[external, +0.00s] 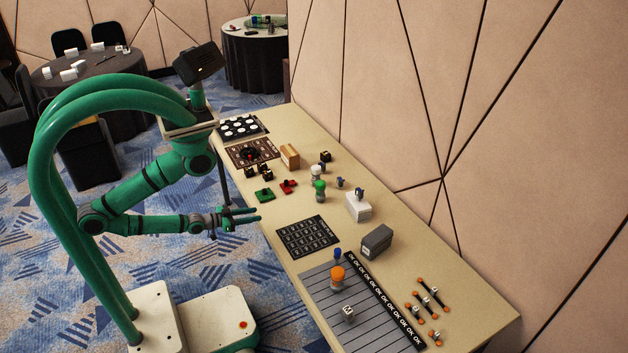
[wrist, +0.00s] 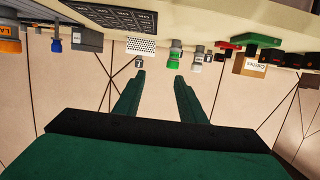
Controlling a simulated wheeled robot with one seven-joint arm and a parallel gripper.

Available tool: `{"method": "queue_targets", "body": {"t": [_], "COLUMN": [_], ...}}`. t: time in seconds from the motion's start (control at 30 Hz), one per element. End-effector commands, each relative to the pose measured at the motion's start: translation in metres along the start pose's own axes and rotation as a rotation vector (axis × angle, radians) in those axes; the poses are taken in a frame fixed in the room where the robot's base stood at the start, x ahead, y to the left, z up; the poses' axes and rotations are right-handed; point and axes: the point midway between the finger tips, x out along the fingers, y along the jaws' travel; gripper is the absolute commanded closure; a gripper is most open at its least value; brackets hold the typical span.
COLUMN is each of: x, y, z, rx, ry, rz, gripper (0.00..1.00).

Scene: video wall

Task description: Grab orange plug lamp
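The orange lamp (external: 337,277), a short rounded orange piece, stands on the grey lined mat near the front of the long table. In the wrist view, which is upside down, an orange piece with lettering (wrist: 10,40) shows at the far left edge, partly cut off. My gripper (external: 258,216) is out over the table's left edge, farther back along the table than the lamp and apart from it. Its two fingers (wrist: 160,76) are spread with nothing between them.
A small blue plug (external: 337,254) stands just behind the lamp, and a white labelled cube (external: 348,313) is in front. A grey box (external: 376,242), a black grid card (external: 307,237), a white box (external: 358,208) and a green-topped piece (external: 320,190) are nearby. A wall runs along the right.

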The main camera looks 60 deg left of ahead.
Motion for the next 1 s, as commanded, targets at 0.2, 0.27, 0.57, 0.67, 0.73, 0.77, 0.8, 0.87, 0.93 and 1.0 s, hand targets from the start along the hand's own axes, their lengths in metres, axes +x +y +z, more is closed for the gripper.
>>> {"method": "queue_targets", "body": {"t": [0.2,0.27,0.57,0.67,0.73,0.77,0.8,0.87,0.93,1.0], "x": [0.0,0.0,0.0,0.002,0.008,0.012,0.019,0.033,0.05,0.067], "y": [0.0,0.0,0.0,0.001,0.006,0.01,0.016,0.03,0.049,0.072], "z": [0.0,0.0,0.0,0.0,0.002,0.003,0.004,0.007,0.011,0.014], "rx": [0.0,0.0,0.0,0.0,0.001,0.001,0.003,0.005,0.011,0.019], "ry": [0.0,0.0,0.0,0.0,-0.002,-0.003,-0.005,-0.012,-0.023,-0.036], "rz": [0.0,0.0,0.0,0.005,0.021,0.033,0.053,0.092,0.146,0.203], "gripper": [0.63,0.61,0.42,0.42,0.42,0.42,0.42,0.42,0.42,0.42]}}
